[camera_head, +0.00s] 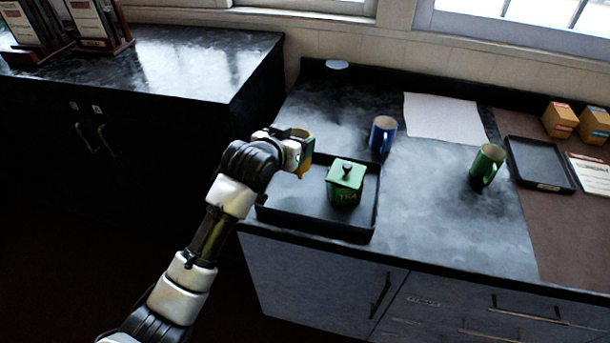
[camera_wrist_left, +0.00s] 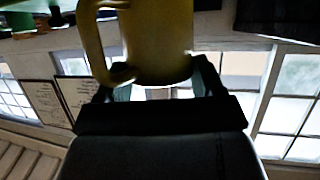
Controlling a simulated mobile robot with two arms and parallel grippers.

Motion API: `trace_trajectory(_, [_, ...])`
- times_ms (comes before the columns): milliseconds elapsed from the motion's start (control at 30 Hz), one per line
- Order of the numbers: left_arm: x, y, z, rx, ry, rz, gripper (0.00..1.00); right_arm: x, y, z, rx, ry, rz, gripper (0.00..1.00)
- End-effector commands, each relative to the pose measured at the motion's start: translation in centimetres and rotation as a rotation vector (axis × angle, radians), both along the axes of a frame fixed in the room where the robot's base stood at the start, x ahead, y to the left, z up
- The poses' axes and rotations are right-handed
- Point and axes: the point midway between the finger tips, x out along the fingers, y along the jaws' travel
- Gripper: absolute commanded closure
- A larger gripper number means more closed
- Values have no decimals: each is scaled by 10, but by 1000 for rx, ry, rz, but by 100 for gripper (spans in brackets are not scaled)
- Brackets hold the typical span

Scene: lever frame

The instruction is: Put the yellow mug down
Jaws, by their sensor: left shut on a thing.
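The yellow mug (camera_head: 306,170) is mostly hidden by my left gripper (camera_head: 300,148) in the head view. In the left wrist view, the yellow mug (camera_wrist_left: 157,42) is between the fingers of my left gripper (camera_wrist_left: 152,88), its handle at the left. The left gripper is shut on the mug. In the head view the mug appears over the back left part of a black tray (camera_head: 318,226); I cannot tell whether it touches the tray. A green lidded tea tin (camera_head: 345,186) stands in the tray, right of the mug. My right gripper is not in view.
A blue mug (camera_head: 383,135) stands behind the tray, and a green mug (camera_head: 487,166) stands farther right. A white sheet (camera_head: 445,118), a second black tray (camera_head: 540,164) and small boxes (camera_head: 560,119) lie beyond. The counter (camera_head: 430,215) between tray and green mug is clear.

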Motion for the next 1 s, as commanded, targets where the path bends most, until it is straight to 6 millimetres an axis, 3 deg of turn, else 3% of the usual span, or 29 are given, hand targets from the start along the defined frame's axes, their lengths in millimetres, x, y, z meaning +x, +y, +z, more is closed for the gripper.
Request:
trace_trajectory(167, [0, 0, -27, 0, 0, 1, 62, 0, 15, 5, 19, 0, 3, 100])
trace_trajectory(500, [0, 1, -66, 1, -1, 3, 62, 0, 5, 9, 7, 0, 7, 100])
trace_trajectory(900, [0, 1, -73, 0, -2, 2, 62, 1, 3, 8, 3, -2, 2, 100])
trace_trajectory(933, [-1, 1, -73, 1, -1, 3, 28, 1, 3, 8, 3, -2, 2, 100])
trace_trajectory(1000, [-1, 1, -73, 1, 0, 2, 18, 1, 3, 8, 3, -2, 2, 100])
